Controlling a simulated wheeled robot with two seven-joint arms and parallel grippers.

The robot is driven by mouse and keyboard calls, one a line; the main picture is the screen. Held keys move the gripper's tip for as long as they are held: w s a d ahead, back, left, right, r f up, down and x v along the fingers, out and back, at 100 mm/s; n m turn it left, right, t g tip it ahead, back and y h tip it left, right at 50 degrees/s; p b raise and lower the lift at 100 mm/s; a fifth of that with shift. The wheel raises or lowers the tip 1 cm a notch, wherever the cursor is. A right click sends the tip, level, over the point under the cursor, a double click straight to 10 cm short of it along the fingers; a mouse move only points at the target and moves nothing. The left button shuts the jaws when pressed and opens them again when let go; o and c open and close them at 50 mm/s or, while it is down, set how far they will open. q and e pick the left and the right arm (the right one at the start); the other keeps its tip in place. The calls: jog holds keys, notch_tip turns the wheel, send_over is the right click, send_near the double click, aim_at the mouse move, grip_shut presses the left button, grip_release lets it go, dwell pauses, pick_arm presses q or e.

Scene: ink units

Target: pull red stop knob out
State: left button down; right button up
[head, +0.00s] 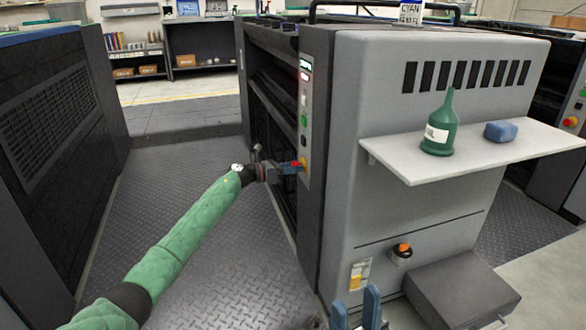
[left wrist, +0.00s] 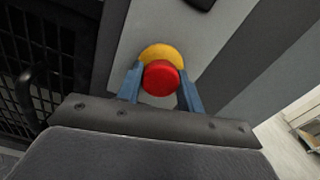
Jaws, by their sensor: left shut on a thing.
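The red stop knob (left wrist: 161,79) sits in front of a round yellow base (left wrist: 161,52) on the grey control strip of the ink unit. My left gripper (left wrist: 161,88) is shut on the knob, with one blue finger on each side of it. In the head view my left gripper (head: 294,167) reaches the edge panel of the unit, and the fingers largely hide the knob there. How far the knob stands out from its base I cannot tell. My right gripper (head: 356,312) is low at the bottom edge, its two blue fingers apart with nothing seen between them.
A white shelf (head: 480,148) juts from the unit with a green bottle (head: 441,127) and a blue block (head: 500,131). A dark grey box (head: 458,292) stands low at the unit's front. The metal plate floor on the left (head: 165,180) is free.

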pick_arm(q)
jog(key=shift+v, duration=0.85)
jog(key=shift+f, duration=0.1)
jog(key=c, duration=1.2)
grip_release()
jog(key=o, duration=0.3)
jog(key=shift+a, duration=0.2)
